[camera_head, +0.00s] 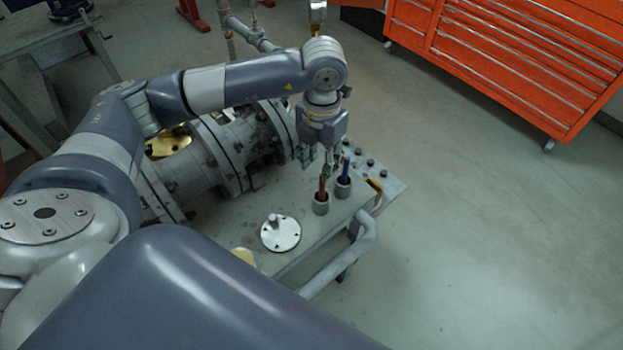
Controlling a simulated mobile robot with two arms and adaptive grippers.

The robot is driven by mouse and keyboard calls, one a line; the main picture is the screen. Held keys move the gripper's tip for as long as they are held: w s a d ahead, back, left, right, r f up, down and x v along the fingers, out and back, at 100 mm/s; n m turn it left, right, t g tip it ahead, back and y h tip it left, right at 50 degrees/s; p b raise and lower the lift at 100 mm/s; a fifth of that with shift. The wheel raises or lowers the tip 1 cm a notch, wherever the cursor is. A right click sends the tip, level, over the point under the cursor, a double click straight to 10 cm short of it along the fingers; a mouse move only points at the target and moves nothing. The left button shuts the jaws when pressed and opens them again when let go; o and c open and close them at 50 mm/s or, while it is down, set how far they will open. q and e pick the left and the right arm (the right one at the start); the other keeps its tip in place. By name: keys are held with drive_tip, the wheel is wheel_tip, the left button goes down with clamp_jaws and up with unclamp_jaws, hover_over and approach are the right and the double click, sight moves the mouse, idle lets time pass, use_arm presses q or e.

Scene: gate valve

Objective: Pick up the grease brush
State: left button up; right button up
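Two small grey cups stand near the right end of the metal work table (300,248). A red-handled tool (322,186) stands upright in the left cup (320,206), and a blue-handled tool (345,169) in the right cup (342,189). Their lower ends are hidden in the cups, so I cannot tell which is the grease brush. My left gripper (332,160) points down just behind the handles, close to their tops. Its fingers are small and dark here; I cannot tell their opening or any contact. My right gripper is out of view.
A large flanged valve body (210,155) lies under my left arm. A round flange plate (281,233) with a stem lies on the table. Several bolts (370,162) stand behind the cups. An orange tool cabinet (510,55) stands at the upper right; the floor between is clear.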

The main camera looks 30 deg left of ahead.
sight(322, 188)
use_arm(q)
drive_tip(key=f, duration=0.2)
drive_tip(key=d+f+p, duration=0.1)
drive_tip(key=f, duration=0.1)
drive_tip(key=shift+s+f, duration=0.1)
drive_tip(key=shift+s, duration=0.1)
drive_tip(key=shift+f, duration=0.3)
wheel_tip(322, 188, down, 4)
drive_tip(key=shift+w+f+p, duration=0.1)
drive_tip(key=shift+f+p, duration=0.1)
drive_tip(key=shift+p, duration=0.9)
drive_tip(key=shift+f, duration=0.2)
drive_tip(key=shift+a, duration=0.1)
drive_tip(key=c, duration=0.7)
clamp_jaws()
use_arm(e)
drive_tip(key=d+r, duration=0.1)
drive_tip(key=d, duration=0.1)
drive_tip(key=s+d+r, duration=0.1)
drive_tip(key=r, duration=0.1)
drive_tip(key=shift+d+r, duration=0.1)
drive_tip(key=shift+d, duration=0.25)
